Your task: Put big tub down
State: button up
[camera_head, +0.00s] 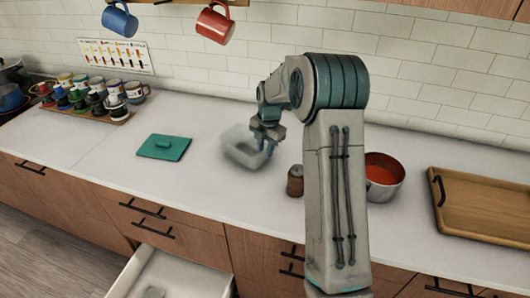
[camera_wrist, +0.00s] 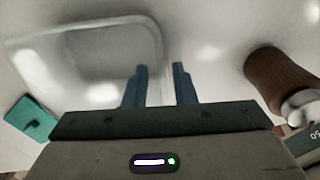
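The big tub (camera_head: 238,153) is a clear, see-through container on the white counter, right of the green lid. It looks blurred, and I cannot tell if its base rests flat. My gripper (camera_head: 267,146) is at the tub's right side. In the wrist view the tub (camera_wrist: 85,60) fills the upper left, with its rounded right edge close to the fingers. The two blue fingers of my gripper (camera_wrist: 161,75) stand apart with a visible gap between them; I see no firm hold on the wall.
A green lid (camera_head: 164,147) lies left of the tub. A brown shaker (camera_head: 295,181) stands close on the right, before a pot of red sauce (camera_head: 382,176). A wooden tray (camera_head: 485,208) lies far right. An open drawer (camera_head: 172,277) juts out below the counter.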

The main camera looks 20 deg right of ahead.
jog(key=s+a+r+m+b, duration=0.15)
jog(key=s+r+m, duration=0.45)
jog(key=r, duration=0.8)
jog(key=s+a+m+t, duration=0.1)
jog(key=s+a+m, duration=0.1)
jog(key=s+m, duration=0.7)
jog(key=s+a+f+m+t, duration=0.1)
jog(key=s+m, duration=0.8)
jog(key=s, duration=0.9)
jog(key=shift+s+a+f+m+h, duration=0.2)
jog(key=shift+s+a+m+h, duration=0.15)
jog(key=shift+a, duration=0.4)
